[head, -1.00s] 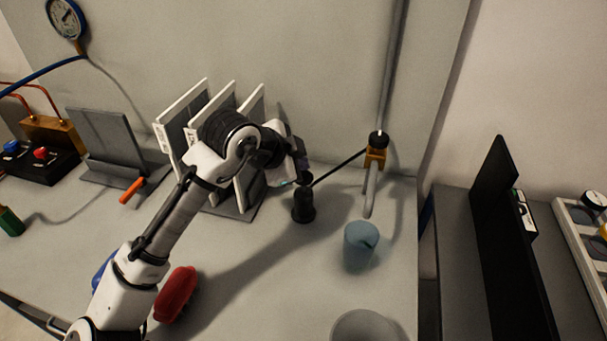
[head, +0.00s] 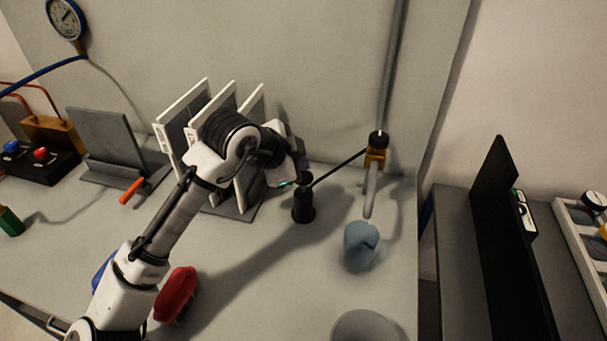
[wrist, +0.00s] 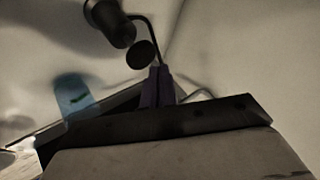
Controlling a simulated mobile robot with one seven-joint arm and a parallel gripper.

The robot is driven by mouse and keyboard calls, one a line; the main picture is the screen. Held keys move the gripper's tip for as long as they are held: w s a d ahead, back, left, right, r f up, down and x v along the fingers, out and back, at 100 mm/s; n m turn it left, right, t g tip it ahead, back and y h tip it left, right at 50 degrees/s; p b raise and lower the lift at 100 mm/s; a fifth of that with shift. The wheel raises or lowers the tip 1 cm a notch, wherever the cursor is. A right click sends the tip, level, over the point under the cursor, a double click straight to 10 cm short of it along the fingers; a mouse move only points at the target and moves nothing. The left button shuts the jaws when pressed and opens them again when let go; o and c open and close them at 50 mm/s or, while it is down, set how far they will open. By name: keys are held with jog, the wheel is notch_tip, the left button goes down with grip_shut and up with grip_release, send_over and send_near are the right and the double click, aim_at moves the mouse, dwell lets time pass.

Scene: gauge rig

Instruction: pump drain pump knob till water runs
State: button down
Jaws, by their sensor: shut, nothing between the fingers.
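The drain pump is a black upright cylinder (head: 303,205) on the bench, with a dark round knob (head: 306,178) on top. In the wrist view the knob (wrist: 141,54) is a dark disc just beyond the fingertips, with the pump body (wrist: 112,25) behind it. My gripper (head: 301,174) is shut and empty, its purple fingers (wrist: 157,85) close to the knob; I cannot tell if they touch it. A thin black pipe joins the pump to a brass fitting (head: 375,158) with a grey spout (head: 371,192). A blue cup (head: 358,250) stands below the spout. I see no clear water stream.
White-edged upright panels (head: 246,150) stand behind my arm. A red brush (head: 176,293) lies beside my forearm. A round grey container (head: 366,328) is at the front edge. A black upright panel (head: 505,250) stands to the right. The bench between brush and cup is clear.

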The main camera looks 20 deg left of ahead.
jog(key=shift+f+b, duration=0.45)
